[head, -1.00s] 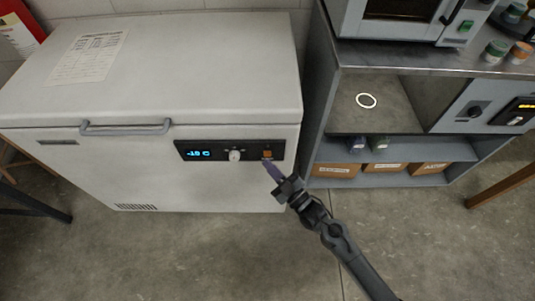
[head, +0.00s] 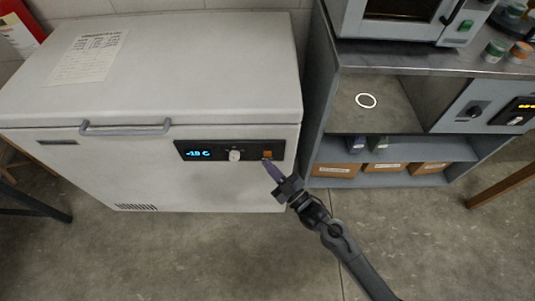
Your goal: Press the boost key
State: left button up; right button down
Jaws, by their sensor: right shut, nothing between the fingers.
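The white chest freezer (head: 220,80) has a dark control panel (head: 218,143) on its front. On the panel are a blue-lit display (head: 198,154), which seems to read -18 C, a round pale knob (head: 235,155) and an orange square key (head: 267,153) at the right end. My right gripper (head: 268,164) is shut and empty, its tip at the lower edge of the orange key. I cannot tell whether the tip touches it. My left gripper is not in view.
A grey handle (head: 125,128) sticks out from the freezer front, left of the panel. A grey shelf unit (head: 398,180) with cardboard boxes (head: 335,170) stands close on the right. The concrete floor (head: 180,255) in front is clear.

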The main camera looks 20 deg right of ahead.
jog(key=shift+w+d, duration=0.35)
jog(key=shift+w, duration=0.5)
dwell(0.9)
jog(key=shift+s, duration=0.15)
jog(key=shift+s+a+p, duration=0.35)
jog(key=shift+s+p, duration=0.2)
jog(key=shift+s, duration=0.15)
dwell(0.3)
jog(key=shift+s+a+p, duration=0.3)
jog(key=shift+s+p, duration=0.15)
jog(key=shift+s, duration=0.3)
jog(key=shift+s+a+p, duration=0.3)
jog(key=shift+s+p, duration=0.15)
jog(key=shift+s, duration=0.35)
jog(key=shift+s+a+p, duration=0.3)
jog(key=shift+s+p, duration=0.15)
jog(key=shift+s, duration=0.3)
